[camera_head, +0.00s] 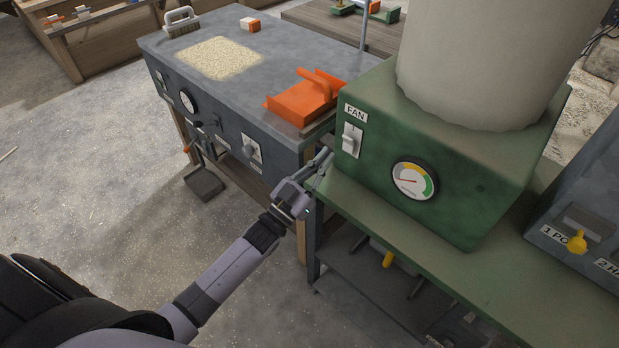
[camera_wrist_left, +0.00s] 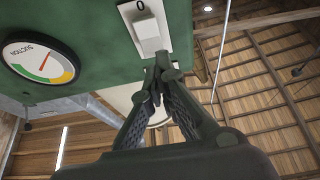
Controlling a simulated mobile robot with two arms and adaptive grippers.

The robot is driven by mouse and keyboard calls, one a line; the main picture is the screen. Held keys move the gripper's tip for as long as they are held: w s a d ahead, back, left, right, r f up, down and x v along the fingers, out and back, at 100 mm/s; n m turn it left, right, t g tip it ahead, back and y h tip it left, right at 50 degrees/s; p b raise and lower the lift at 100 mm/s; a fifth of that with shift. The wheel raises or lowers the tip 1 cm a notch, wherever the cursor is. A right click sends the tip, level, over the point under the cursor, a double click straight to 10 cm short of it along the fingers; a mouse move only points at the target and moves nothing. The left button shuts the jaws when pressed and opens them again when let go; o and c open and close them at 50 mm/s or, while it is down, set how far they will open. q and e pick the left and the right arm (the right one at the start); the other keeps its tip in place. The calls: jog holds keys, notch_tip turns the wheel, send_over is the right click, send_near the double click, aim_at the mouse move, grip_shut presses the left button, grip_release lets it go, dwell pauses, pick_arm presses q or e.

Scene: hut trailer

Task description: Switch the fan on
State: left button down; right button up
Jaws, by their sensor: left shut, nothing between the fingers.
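The fan switch (camera_head: 352,139) is a white rocker or lever on a pale plate under the label FAN (camera_head: 356,112). It is on the front of the green box (camera_head: 465,175), at its left end. My left gripper (camera_head: 325,160) is shut and empty, just below and left of the switch. In the left wrist view the switch (camera_wrist_left: 148,35) shows close ahead of the fingertips (camera_wrist_left: 161,68), with a "0" on its plate. I cannot tell whether the fingertips touch it. My right gripper is out of view.
A round suction gauge (camera_head: 414,180) sits right of the switch. The green bench (camera_head: 455,255) carries the box. A dark panel with a yellow knob (camera_head: 577,242) stands at right.

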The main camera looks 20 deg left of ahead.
aim_at(344, 137)
pick_arm(q)
jog(key=shift+x, duration=2.15)
jog(key=shift+r, duration=0.1)
jog(key=shift+r+p, duration=0.2)
jog(key=shift+p, duration=0.15)
jog(key=p, duration=0.2)
jog(key=r+g+p, duration=0.1)
jog(key=p, duration=0.1)
jog(key=shift+w+r, duration=0.2)
jog(key=shift+w, duration=0.1)
jog(key=shift+d+f+b, duration=0.1)
jog(key=shift+f+b, duration=0.25)
jog(key=shift+f, duration=0.1)
